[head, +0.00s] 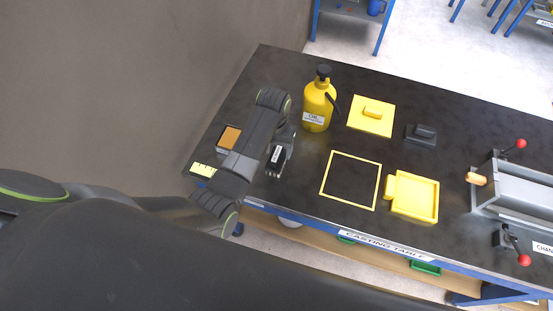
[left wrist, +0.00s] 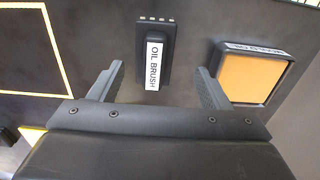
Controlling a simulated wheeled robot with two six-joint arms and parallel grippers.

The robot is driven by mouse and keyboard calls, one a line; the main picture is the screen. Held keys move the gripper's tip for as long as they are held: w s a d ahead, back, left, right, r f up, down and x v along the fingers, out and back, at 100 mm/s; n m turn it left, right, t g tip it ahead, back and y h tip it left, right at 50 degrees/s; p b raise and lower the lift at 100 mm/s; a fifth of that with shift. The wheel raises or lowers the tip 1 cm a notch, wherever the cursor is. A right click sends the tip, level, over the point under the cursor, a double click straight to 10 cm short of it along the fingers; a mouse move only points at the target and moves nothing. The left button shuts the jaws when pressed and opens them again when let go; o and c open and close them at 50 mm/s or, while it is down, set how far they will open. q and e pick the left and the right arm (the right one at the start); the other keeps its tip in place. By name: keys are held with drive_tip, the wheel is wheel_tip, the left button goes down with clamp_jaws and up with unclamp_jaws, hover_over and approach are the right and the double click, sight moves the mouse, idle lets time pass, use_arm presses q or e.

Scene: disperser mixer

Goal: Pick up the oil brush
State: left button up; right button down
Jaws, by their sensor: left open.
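The oil brush (left wrist: 153,60) is a small black block with a white "OIL BRUSH" label and studs at its far end. It lies on the dark table and also shows in the head view (head: 276,155), partly hidden by my left gripper. My left gripper (left wrist: 160,72) is open and empty. In the left wrist view its fingers stand on either side of the brush, with a gap on both sides. In the head view the gripper (head: 279,164) is low over the brush. Its height above the table is hard to tell. My right gripper is not in view.
An orange pad in a dark case (left wrist: 252,75) sits beside the brush. A yellow oil bottle (head: 318,105), a yellow square outline (head: 349,208), yellow trays (head: 416,195) and a metal clamp fixture (head: 520,190) are to the right. The table's front edge is close to the gripper.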

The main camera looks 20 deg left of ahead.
sight(277, 154)
use_arm(q)
drive_tip(key=shift+d+f+p, duration=0.2)
drive_tip(key=shift+f+p, duration=0.05)
drive_tip(key=shift+f, duration=0.85)
drive_tip(key=shift+d+f+p, duration=0.15)
drive_tip(key=shift+f+p, duration=0.1)
drive_tip(key=shift+f, duration=1.55)
drive_tip(key=c, duration=1.1)
